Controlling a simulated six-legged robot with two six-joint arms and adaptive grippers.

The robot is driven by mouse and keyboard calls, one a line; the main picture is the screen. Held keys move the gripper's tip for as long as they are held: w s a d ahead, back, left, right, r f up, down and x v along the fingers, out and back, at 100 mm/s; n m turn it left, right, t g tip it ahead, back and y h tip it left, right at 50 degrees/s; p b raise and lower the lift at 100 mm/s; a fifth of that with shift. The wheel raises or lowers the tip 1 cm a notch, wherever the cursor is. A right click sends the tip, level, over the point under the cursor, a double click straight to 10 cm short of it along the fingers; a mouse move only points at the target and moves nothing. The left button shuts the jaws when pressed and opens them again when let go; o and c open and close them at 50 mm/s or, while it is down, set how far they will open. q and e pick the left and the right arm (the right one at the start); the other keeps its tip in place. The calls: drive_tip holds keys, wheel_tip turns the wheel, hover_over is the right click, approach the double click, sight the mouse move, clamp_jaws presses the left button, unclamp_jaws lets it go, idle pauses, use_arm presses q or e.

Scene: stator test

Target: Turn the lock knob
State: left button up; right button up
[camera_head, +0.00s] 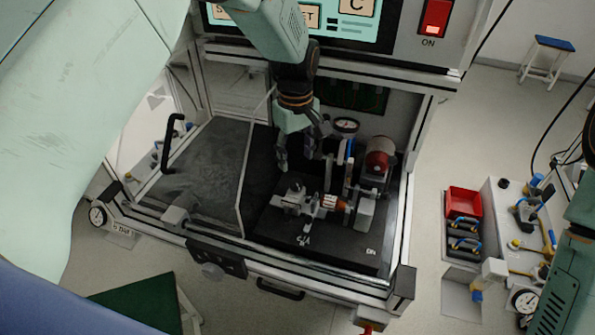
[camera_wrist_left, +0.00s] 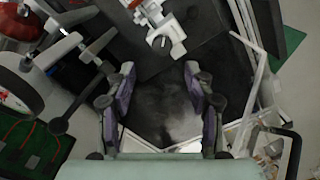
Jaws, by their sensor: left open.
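In the head view, my left gripper (camera_head: 303,142) hangs open over the back of the black fixture bed. In the left wrist view its two fingers (camera_wrist_left: 162,100) are spread with nothing between them. A metal clamp fixture (camera_head: 300,200) with an orange-banded part (camera_head: 333,202) sits on the black base plate (camera_head: 290,245), in front of the gripper and apart from it. I cannot tell which part is the lock knob. My right gripper is out of view.
A red cylinder (camera_head: 378,160) and a gauge (camera_head: 345,125) stand close on the right of the gripper. A clear guard panel (camera_head: 244,180) and a black handle (camera_head: 172,142) are on the left.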

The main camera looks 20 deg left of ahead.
sight(296, 182)
use_arm(q)
drive_tip(key=f, duration=0.6)
drive_tip(key=shift+s+d+p, duration=0.25)
drive_tip(key=shift+s+p, duration=0.05)
drive_tip(key=shift+s, duration=0.05)
drive_tip(key=shift+w+f, duration=0.1)
drive_tip(key=shift+f, duration=0.2)
drive_tip(key=shift+a+f, duration=0.2)
drive_tip(key=shift+f, duration=0.1)
drive_tip(key=shift+d+r, duration=0.15)
drive_tip(key=shift+c, duration=2.8)
clamp_jaws()
